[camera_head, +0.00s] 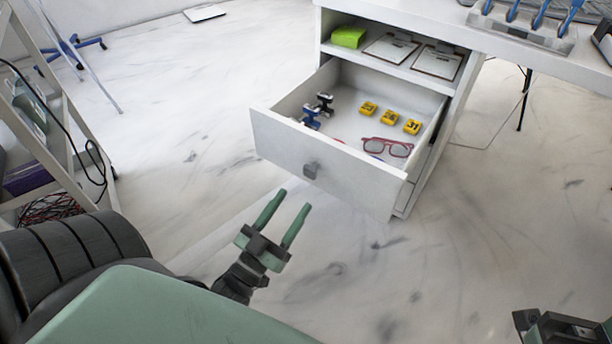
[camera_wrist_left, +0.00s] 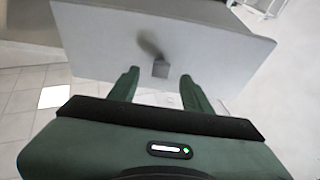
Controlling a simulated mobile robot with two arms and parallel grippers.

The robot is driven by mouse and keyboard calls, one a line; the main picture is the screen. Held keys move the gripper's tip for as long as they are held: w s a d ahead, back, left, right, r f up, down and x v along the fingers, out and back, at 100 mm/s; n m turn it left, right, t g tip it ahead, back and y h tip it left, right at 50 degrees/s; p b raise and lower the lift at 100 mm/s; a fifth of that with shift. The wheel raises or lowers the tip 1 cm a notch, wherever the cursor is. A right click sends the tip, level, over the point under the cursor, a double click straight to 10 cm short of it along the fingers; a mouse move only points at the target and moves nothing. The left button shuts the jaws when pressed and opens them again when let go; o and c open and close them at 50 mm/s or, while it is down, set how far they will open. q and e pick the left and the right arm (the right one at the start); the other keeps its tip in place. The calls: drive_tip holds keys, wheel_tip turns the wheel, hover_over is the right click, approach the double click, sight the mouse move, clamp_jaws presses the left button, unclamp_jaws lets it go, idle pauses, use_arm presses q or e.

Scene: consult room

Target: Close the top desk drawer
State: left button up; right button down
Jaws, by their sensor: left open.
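The top desk drawer (camera_head: 325,168) is pulled far out of the white desk in the head view.
The drawer holds red glasses (camera_head: 388,147), several yellow blocks (camera_head: 390,117) and blue-and-black items (camera_head: 317,110). A rack (camera_head: 40,140) stands at the left. The floor before the drawer is clear.

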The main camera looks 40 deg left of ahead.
sight(308, 174)
use_arm(q)
drive_tip(key=b+x, duration=0.1)
drive_tip(key=x, duration=0.2)
drive_tip(key=r+x, duration=0.1)
drive_tip(key=x, duration=0.3)
drive_tip(key=shift+a+r+b, duration=0.1)
drive_tip(key=shift+a+b, duration=0.05)
drive_tip(key=shift+b, duration=0.25)
clamp_jaws()
idle(1.2)
